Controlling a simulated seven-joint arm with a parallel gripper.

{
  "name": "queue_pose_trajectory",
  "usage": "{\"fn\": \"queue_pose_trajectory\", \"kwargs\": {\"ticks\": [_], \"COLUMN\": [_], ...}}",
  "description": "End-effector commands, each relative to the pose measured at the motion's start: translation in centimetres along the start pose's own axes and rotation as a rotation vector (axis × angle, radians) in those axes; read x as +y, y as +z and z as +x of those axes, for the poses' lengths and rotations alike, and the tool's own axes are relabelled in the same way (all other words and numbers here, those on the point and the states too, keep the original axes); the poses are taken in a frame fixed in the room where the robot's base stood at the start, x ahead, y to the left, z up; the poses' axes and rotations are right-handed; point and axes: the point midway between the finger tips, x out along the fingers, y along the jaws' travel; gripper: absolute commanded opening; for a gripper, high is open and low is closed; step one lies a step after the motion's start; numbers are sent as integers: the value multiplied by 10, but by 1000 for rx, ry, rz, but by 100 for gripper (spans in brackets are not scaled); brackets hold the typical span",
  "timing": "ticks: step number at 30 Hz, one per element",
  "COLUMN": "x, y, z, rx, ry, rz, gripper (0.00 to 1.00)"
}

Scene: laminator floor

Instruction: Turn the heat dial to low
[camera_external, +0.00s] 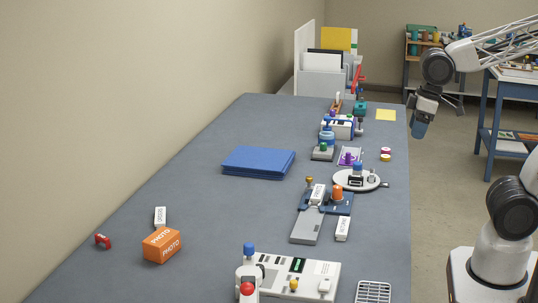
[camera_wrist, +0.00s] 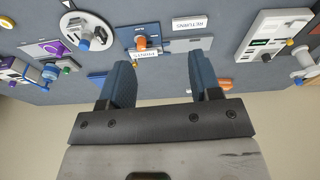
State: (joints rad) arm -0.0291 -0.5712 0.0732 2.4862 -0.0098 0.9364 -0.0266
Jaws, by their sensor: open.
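My gripper (camera_external: 421,126) hangs in the air beyond the table's right edge, with blue fingers pointing down. In the wrist view my gripper (camera_wrist: 160,82) is open and empty, its two blue fingers apart. No dial is readably marked as heat. A white control panel (camera_external: 312,270) lies at the table's near end, with small buttons and a blue-topped and a red-topped part at its left. It also shows in the wrist view (camera_wrist: 262,32). A blue unit (camera_external: 341,207) with an orange knob (camera_external: 338,191) sits farther back. A round white plate (camera_external: 345,182) carries a blue-topped knob.
A blue folded pad (camera_external: 258,161), an orange photo box (camera_external: 161,245) and a red item (camera_external: 102,241) lie on the table (camera_external: 200,205). A white organizer (camera_external: 318,80) stands at the far end. A blue cart (camera_external: 505,120) stands right. The table's left middle is clear.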

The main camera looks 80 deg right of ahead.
Motion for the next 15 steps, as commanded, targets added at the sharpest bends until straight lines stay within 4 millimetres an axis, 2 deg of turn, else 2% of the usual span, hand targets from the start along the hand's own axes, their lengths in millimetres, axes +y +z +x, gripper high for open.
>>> {"fn": "queue_pose_trajectory", "kwargs": {"ticks": [15], "x": [-49], "y": [-103], "z": [16], "rx": [-50], "ry": [-30], "rz": [-255], "gripper": [58]}}
